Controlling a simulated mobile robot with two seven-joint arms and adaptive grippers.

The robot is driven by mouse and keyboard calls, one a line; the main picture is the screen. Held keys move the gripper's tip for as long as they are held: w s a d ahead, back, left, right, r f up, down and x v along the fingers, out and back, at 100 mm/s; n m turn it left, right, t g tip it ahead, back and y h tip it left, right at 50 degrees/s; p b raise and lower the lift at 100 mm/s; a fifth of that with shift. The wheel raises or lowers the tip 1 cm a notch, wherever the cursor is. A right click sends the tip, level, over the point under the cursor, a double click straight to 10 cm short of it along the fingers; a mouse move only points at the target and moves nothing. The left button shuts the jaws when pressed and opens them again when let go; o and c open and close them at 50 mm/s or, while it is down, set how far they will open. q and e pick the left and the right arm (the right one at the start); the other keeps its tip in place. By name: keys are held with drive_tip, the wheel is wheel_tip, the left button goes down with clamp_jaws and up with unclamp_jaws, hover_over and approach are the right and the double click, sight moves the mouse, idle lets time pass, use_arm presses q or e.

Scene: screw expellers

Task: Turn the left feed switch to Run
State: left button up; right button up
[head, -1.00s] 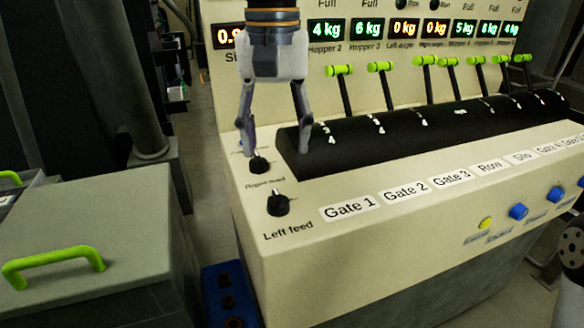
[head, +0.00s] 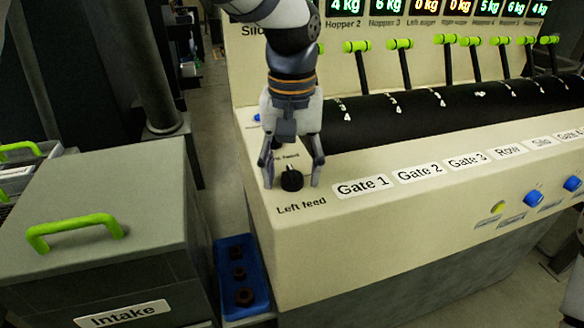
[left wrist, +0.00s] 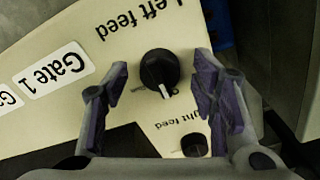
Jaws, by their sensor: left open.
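The left feed switch (head: 291,180) is a round black knob on the cream console, above the "Left feed" label (head: 301,204). It also shows in the left wrist view (left wrist: 158,68), where its white pointer mark points toward the bottom of the picture. The small position words beside it are too blurred or covered to read. My left gripper (head: 292,185) is open, pointing down, with one finger on each side of the knob. Gaps show between the fingers and the knob in the left wrist view. The right feed knob (left wrist: 194,144) is partly visible there. My right gripper is not seen.
Gate labels (head: 363,187) run along the console front, below a black slotted cover with green-tipped levers (head: 357,46). A grey intake box (head: 120,225) with a green handle stands left. A blue tray (head: 228,300) with dark round parts lies between.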

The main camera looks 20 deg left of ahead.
use_arm(q)
drive_tip(key=c, duration=1.2)
drive_tip(key=shift+m, duration=0.3)
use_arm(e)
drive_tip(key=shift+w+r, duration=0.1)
use_arm(q)
drive_tip(key=shift+r+m+p, duration=0.1)
drive_tip(key=shift+m+p, duration=0.2)
drive_tip(key=shift+m, duration=1.5)
drive_tip(key=m, duration=0.4)
drive_tip(key=shift+m, duration=1.8)
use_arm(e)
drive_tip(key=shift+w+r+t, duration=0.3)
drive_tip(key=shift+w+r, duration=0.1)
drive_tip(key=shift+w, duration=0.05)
